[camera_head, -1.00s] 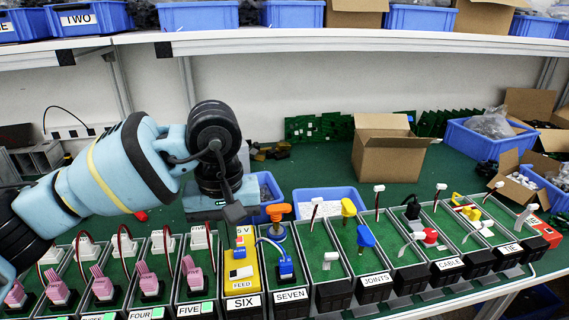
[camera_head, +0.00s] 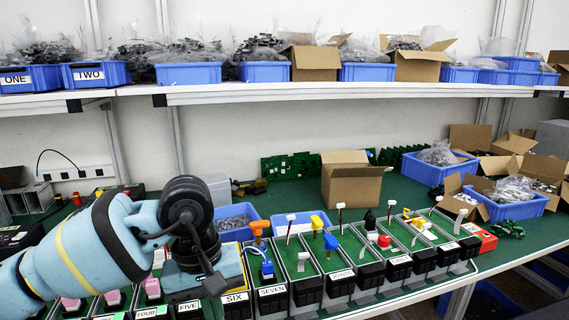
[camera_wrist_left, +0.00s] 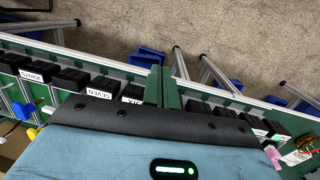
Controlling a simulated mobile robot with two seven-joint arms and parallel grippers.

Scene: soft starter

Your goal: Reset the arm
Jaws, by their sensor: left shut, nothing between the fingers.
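My left arm (camera_head: 90,245) comes in from the left in the head view and hangs over the row of labelled trays. My left gripper (camera_head: 214,284) points down in front of the dark wrist, close to the trays labelled FIVE and SIX (camera_head: 236,297). In the left wrist view its two green fingers (camera_wrist_left: 162,87) are together with nothing between them. I cannot tell whether the fingertips touch a tray. The arm hides part of the trays around FIVE and SIX. My right gripper is not in view.
The tray labelled SEVEN (camera_head: 272,291) and more trays run right along the table's front edge. A cardboard box (camera_head: 352,183) and blue bins (camera_head: 437,168) stand behind on the green table. A shelf (camera_head: 350,88) with bins spans the back.

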